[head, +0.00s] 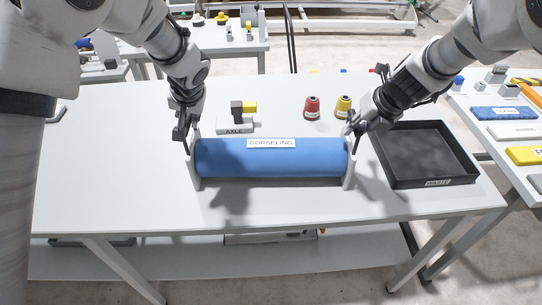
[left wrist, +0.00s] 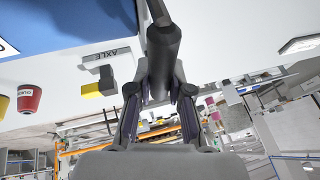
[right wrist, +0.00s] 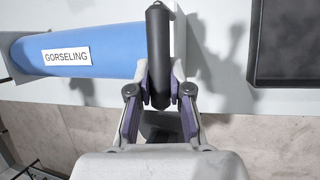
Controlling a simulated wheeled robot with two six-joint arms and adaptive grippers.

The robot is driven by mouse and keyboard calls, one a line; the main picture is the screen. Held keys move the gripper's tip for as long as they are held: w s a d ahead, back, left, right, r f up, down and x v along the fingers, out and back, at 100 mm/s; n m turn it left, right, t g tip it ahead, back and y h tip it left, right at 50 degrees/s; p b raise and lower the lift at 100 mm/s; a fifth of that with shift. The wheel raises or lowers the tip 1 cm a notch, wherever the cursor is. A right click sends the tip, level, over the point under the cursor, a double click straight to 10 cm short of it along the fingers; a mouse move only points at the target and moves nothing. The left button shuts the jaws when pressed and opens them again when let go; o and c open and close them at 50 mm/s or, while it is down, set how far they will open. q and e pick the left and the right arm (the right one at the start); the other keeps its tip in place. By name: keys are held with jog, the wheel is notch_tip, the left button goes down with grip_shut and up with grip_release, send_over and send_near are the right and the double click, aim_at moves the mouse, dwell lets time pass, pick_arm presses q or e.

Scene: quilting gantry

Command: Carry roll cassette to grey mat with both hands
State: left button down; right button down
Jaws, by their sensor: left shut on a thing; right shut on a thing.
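The roll cassette (head: 270,162) is a blue roll between pale end plates, with a white GORSELING label. It lies level, left to right, over the white table; I cannot tell whether it touches the top. My left gripper (head: 184,128) is shut on the dark handle at its left end, also seen in the left wrist view (left wrist: 163,50). My right gripper (head: 354,122) is shut on the dark handle at its right end; that handle shows in the right wrist view (right wrist: 158,50). I cannot make out a grey mat in any view.
A black waste tray (head: 424,181) stands close to the right of the cassette. Behind it are an AXLE block (head: 235,128), a red spool (head: 312,108) and a yellow spool (head: 343,106). The white table (head: 100,165) is clear on the left. A side table (head: 505,145) with parts stands right.

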pick_arm(q)
jog(key=shift+w+r, duration=0.1)
pick_arm(e)
jog(key=shift+w+r, duration=0.1)
jog(key=shift+r, duration=0.05)
